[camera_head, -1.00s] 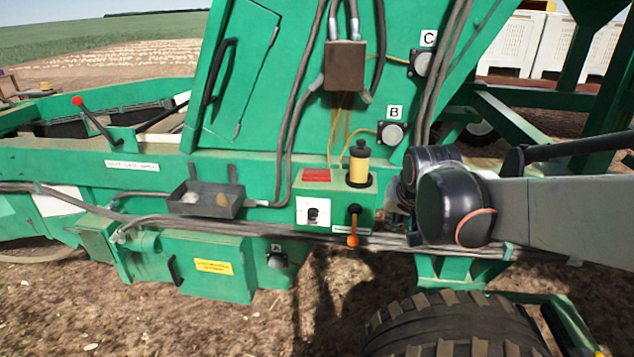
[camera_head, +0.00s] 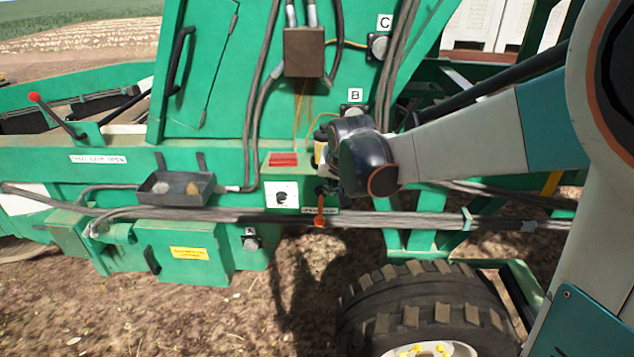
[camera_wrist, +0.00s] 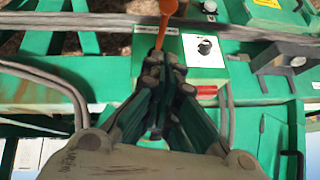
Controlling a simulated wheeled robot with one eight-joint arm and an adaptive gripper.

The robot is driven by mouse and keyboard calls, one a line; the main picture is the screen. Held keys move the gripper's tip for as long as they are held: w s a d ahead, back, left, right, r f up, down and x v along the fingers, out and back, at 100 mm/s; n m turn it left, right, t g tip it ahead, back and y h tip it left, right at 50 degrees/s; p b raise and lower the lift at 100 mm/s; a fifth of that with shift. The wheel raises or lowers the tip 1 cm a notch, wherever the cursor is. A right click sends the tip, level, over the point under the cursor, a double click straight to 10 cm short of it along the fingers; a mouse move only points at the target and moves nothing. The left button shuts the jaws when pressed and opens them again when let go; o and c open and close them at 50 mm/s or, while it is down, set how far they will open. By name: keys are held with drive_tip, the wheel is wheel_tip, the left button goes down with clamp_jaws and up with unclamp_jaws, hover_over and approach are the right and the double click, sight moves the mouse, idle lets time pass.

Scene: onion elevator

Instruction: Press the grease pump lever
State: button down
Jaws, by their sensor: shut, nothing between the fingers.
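In the wrist view the lever (camera_wrist: 166,14) runs up from just beyond my fingertips. My gripper (camera_wrist: 165,62) is shut and empty, with its tips at the lever's upper, pivot end. I cannot tell whether they touch it. In the head view my wrist hides most of the gripper and part of the reservoir.
A white panel with a black knob (camera_head: 281,196) is beside the lever. Thick hoses (camera_head: 400,217) cross behind it. A dark tray (camera_head: 175,189) sits to the left, with a red-knobbed lever (camera_head: 55,115) farther left. A large tyre (camera_head: 430,305) stands below my arm.

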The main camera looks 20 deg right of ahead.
hover_over(321, 212)
drive_tip(key=s, duration=0.3)
wheel_tip(321, 212, down, 7)
wheel_tip(321, 212, down, 3)
drive_tip(key=shift+f+b, duration=0.1)
drive_tip(key=shift+b, duration=0.4)
drive_tip(key=shift+f, duration=0.45)
drive_tip(key=shift+a, duration=0.1)
drive_tip(key=shift+s+f, duration=0.1)
